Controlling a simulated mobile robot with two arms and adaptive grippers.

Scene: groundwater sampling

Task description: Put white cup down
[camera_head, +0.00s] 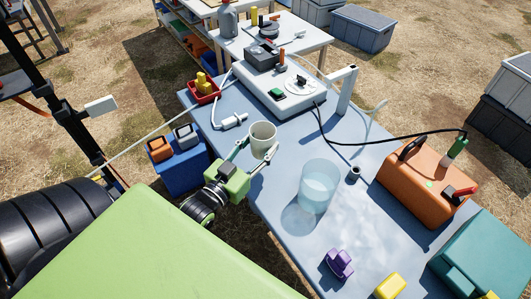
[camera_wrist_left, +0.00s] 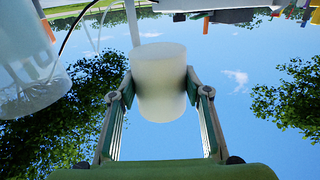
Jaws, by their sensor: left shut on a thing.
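The white cup (camera_head: 262,141) is upright at the left edge of the blue table (camera_head: 270,185). My left gripper (camera_head: 258,152) reaches in from the left and is shut on the cup, one finger on each side. In the left wrist view the pale cup (camera_wrist_left: 160,85) fills the gap between the two fingers (camera_wrist_left: 160,95). I cannot tell whether the cup's base touches the table or is a little above it. My right gripper is not in view.
A clear container (camera_head: 318,186) with liquid stands right of the cup. A small dark cup (camera_head: 354,173) and an orange case (camera_head: 416,186) are further right. A white instrument board (camera_head: 280,89) lies behind. Purple (camera_head: 338,264) and yellow (camera_head: 390,286) objects sit at the front.

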